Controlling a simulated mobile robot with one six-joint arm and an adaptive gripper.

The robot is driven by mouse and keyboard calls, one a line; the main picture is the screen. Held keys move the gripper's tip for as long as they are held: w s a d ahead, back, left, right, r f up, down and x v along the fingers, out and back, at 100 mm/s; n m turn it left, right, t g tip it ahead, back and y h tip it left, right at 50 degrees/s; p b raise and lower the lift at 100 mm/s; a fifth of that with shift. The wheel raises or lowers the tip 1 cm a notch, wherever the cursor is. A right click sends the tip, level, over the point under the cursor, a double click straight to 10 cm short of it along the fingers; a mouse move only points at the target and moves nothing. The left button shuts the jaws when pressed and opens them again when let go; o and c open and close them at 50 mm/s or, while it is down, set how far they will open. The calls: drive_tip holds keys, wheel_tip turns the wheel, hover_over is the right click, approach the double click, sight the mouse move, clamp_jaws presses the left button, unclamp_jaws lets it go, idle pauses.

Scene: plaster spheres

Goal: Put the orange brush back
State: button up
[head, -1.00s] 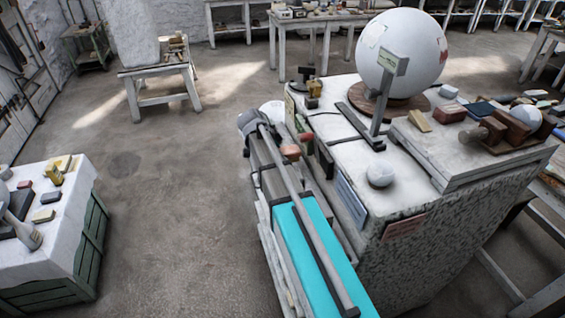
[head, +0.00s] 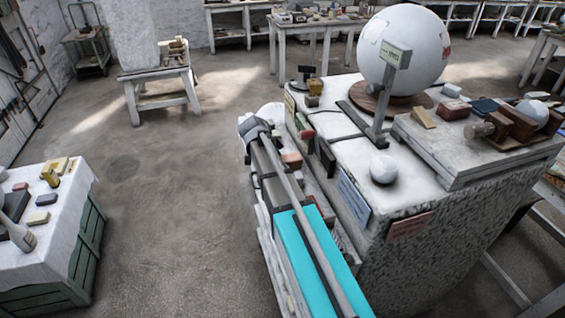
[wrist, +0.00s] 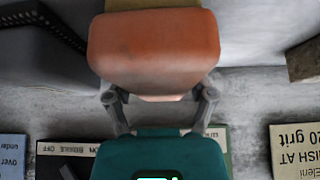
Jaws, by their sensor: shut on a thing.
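The orange brush (wrist: 153,48) fills the upper middle of the wrist view, held across my gripper (wrist: 160,98). The finger links come up on both sides below it, and the fingertips are hidden behind it. A tan part shows at its far edge. In the head view a small orange patch (head: 292,160), likely the same brush, shows just right of my arm, beside the left side of the stone plinth (head: 425,245). My gripper is mostly hidden there by the arm. I cannot tell whether the brush touches anything.
In the wrist view, a "20 grit" card (wrist: 296,150) lies at lower right, a blue card (wrist: 12,155) at lower left, and a dark ridged object (wrist: 45,22) at upper left. A large white sphere (head: 405,45) stands on the plinth. Open floor (head: 170,210) lies left.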

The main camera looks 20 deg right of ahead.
drive_tip(key=shift+f, duration=0.2)
drive_tip(key=o, duration=1.2)
drive_tip(key=shift+c, duration=0.2)
drive_tip(key=shift+r, duration=0.15)
drive_tip(key=p+v, duration=0.3)
drive_tip(key=v, duration=0.1)
drive_tip(key=shift+r+p, duration=0.25)
drive_tip(key=shift+p, duration=0.15)
drive_tip(key=p+v, duration=0.6)
drive_tip(key=v, duration=0.1)
drive_tip(key=shift+a+r, duration=0.2)
drive_tip(key=shift+r, duration=0.05)
